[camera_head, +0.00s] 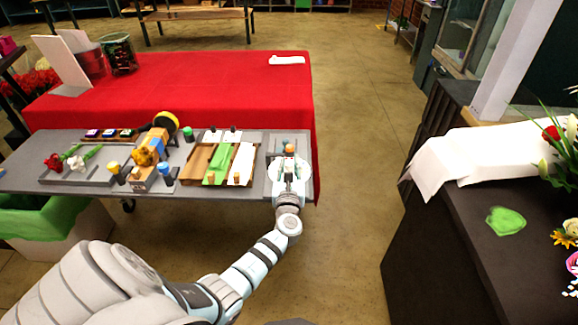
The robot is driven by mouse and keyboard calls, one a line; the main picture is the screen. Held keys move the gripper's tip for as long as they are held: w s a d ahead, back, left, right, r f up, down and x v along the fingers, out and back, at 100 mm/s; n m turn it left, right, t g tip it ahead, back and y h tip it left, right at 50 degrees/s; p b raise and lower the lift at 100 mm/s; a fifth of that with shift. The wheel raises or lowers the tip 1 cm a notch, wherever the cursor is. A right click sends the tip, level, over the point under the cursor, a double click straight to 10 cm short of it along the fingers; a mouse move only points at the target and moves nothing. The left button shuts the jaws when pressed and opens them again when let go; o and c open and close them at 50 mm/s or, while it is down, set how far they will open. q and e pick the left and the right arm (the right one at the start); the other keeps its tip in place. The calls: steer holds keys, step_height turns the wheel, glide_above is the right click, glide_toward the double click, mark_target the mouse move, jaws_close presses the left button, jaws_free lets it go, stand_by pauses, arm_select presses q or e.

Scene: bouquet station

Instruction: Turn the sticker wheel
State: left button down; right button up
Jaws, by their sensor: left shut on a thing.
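The sticker wheel (273,173) looks like a pale round disc on a grey base at the right end of the grey station table. My left gripper (289,158) is over it, with its arm reaching up from the lower left. The gripper is shut on a small part at the wheel, probably its knob, and covers the middle of the disc. A small orange and teal piece shows just beyond the fingers. The stickers are too small to make out. My right gripper is not in view.
Left of the wheel are a wooden tray (194,163) with green and white sheets, a tape roll (167,122), stamps and flowers (54,162). A red-covered table (200,80) stands behind. A dark counter (440,230) is at right, beyond open floor.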

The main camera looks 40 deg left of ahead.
arm_select(q)
steer(key=c, duration=1.3)
jaws_free()
steer(key=shift+c, duration=0.2)
steer(key=v, duration=1.2)
steer(key=shift+w, duration=0.1)
